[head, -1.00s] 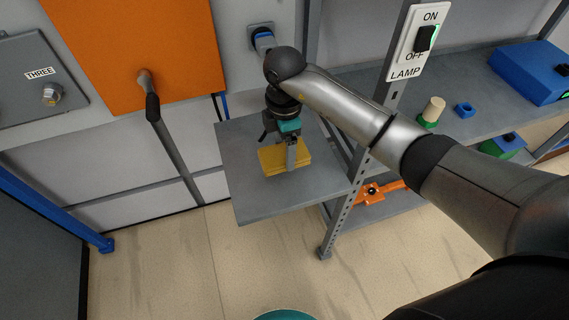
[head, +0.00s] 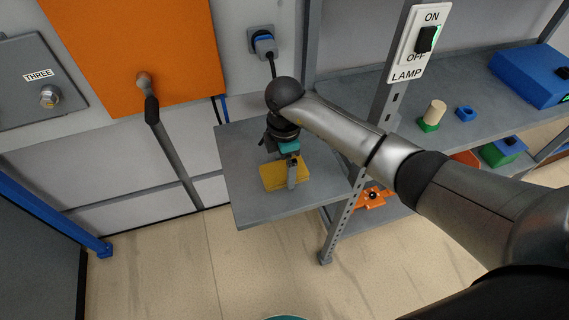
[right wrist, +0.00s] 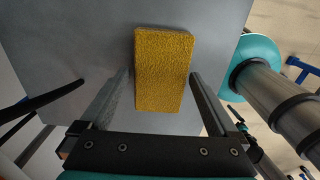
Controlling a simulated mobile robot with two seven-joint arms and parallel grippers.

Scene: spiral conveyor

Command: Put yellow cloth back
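The yellow cloth (head: 273,176), a thick rectangular pad, lies flat on the grey side shelf (head: 254,204). It also shows in the right wrist view (right wrist: 163,68), between and slightly beyond the fingertips. My right gripper (head: 291,172) points down over the cloth. In the right wrist view this gripper (right wrist: 160,73) is open, one finger on each side of the cloth, with a small gap at the left finger. Whether the right finger touches the cloth is hard to tell. One finger hides part of the cloth in the head view. My left gripper is not in view.
An orange panel (head: 135,50) and a black-gripped lever (head: 151,108) are on the wall at left. A plug and socket (head: 262,43) sit behind my arm. The lamp switch post (head: 400,75) and the rack shelf (head: 385,95) stand to the right. The grey shelf's front is bare.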

